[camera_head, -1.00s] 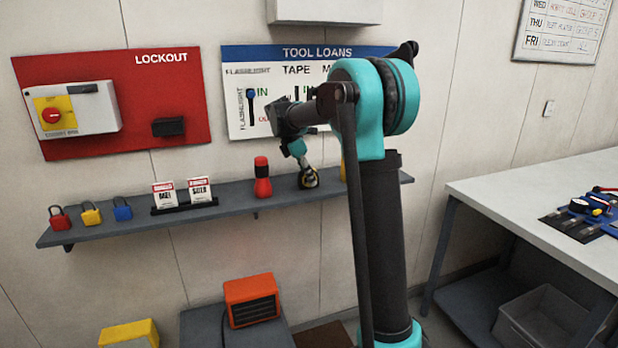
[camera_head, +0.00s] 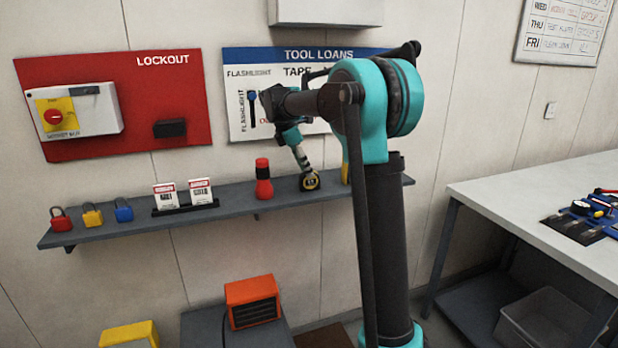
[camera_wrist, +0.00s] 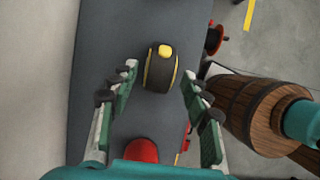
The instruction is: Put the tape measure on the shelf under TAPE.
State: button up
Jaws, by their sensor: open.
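The tape measure (camera_head: 310,182), black and yellow, stands on the grey wall shelf (camera_head: 235,196) below the TAPE lettering (camera_head: 297,71) of the TOOL LOANS board. In the wrist view the tape measure (camera_wrist: 160,70) shows between my two fingers, with a gap on each side. My gripper (camera_wrist: 159,78) is open and empty. In the head view my gripper (camera_head: 306,168) points down just above the tape measure. My arm covers the right part of the board and part of the shelf.
A red and black flashlight (camera_head: 263,178) stands left of the tape measure; its red end (camera_wrist: 142,151) shows in the wrist view. Tags (camera_head: 183,195) and padlocks (camera_head: 92,214) fill the shelf's left. A yellow item (camera_head: 345,172) is partly hidden by my arm. A workbench (camera_head: 560,190) stands right.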

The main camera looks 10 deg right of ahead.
jog(key=v, duration=0.7)
jog(key=shift+s, duration=0.15)
